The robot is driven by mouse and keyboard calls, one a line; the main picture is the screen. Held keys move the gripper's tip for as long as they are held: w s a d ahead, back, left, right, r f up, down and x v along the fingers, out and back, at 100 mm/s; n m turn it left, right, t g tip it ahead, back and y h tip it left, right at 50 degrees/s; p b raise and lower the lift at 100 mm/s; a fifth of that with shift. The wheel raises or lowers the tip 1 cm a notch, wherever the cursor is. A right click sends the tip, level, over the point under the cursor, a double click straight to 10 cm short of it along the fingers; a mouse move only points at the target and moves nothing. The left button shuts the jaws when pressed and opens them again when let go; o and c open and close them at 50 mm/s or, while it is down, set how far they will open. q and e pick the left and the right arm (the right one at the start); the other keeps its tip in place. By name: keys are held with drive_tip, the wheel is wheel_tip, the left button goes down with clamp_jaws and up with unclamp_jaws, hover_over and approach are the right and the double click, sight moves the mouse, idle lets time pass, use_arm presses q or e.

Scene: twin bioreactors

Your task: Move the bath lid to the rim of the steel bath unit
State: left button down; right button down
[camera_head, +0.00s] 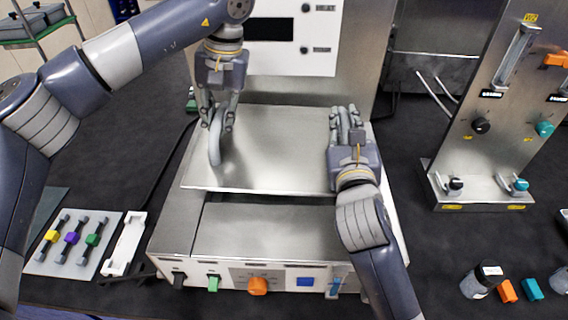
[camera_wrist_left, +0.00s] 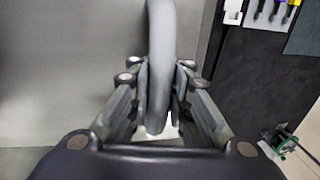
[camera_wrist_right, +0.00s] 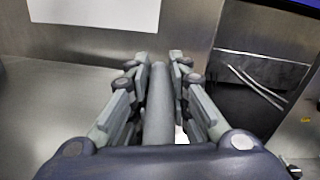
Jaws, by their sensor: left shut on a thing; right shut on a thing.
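The bath lid (camera_head: 270,150) is a flat steel plate with a grey handle near each side. It lies over the back part of the steel bath unit (camera_head: 250,232) and looks slightly tilted; I cannot tell whether it touches the rim. My left gripper (camera_head: 216,122) is shut on the left handle (camera_head: 215,150), which also shows between the fingers in the left wrist view (camera_wrist_left: 160,60). My right gripper (camera_head: 346,122) is shut on the right handle, seen in the right wrist view (camera_wrist_right: 158,105). The lid hides the bath opening.
A control panel (camera_head: 285,65) stands behind the bath. A steel panel with knobs (camera_head: 500,110) stands on the right. A plate with coloured clips (camera_head: 75,240) and a white holder (camera_head: 124,243) lie at left. A jar (camera_head: 480,280) and orange and teal pieces are at lower right.

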sight(222, 140)
use_arm(q)
drive_tip(key=shift+s+r, duration=0.15)
drive_tip(key=shift+r, duration=0.05)
use_arm(e)
drive_tip(key=shift+s+a+r, duration=0.2)
drive_tip(key=shift+a+r, duration=0.05)
drive_tip(key=shift+a, duration=0.2)
use_arm(q)
drive_tip(key=shift+d+f, duration=0.1)
drive_tip(key=shift+d, duration=0.05)
use_arm(e)
drive_tip(key=shift+d+f, duration=0.1)
